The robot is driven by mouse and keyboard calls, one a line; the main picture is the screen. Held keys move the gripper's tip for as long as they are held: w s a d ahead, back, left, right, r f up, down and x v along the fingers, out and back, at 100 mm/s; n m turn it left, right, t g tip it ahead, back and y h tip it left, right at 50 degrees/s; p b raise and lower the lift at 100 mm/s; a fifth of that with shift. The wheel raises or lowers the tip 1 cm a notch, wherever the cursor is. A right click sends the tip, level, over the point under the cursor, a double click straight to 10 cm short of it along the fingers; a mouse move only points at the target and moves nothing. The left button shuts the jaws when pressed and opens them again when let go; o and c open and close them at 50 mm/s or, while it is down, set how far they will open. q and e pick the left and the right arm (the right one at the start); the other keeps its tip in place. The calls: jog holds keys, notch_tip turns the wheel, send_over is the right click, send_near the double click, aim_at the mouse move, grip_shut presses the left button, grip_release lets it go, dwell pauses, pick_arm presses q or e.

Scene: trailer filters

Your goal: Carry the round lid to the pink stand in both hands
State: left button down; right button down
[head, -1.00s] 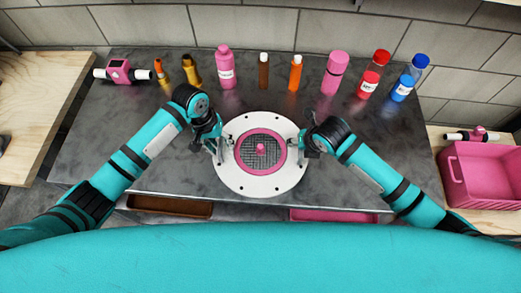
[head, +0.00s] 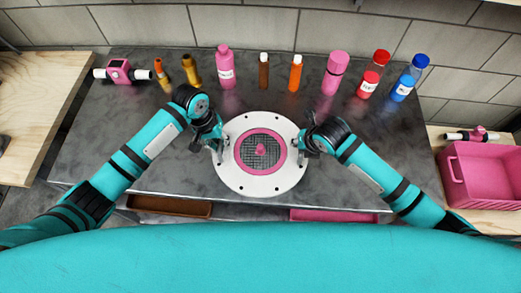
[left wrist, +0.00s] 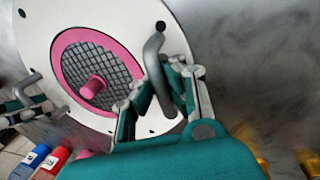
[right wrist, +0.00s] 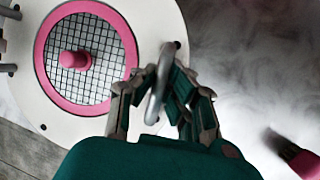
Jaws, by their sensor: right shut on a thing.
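The round lid is a white disc (head: 283,186) with a pink ring, a grey mesh middle and a pink knob (head: 260,150). It is over the dark worktop in the head view, with a metal handle on each side. My left gripper (head: 218,147) is at the left handle (left wrist: 153,48), which passes between its fingers; whether they press on it is unclear. My right gripper (head: 305,142) is shut on the right handle (right wrist: 160,85). Whether the lid rests on the worktop or hangs just above it is unclear. I cannot make out a pink stand.
Several bottles stand along the back, including a pink bottle (head: 225,68), a red one (head: 372,75) and a blue one (head: 408,80). A pink and white device (head: 120,72) is at the back left. A pink crate (head: 485,172) is at the right. The worktop beside the lid is clear.

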pick_arm(q)
jog(key=shift+w+r, duration=0.15)
jog(key=shift+r, duration=0.15)
pick_arm(e)
jog(key=shift+r, duration=0.25)
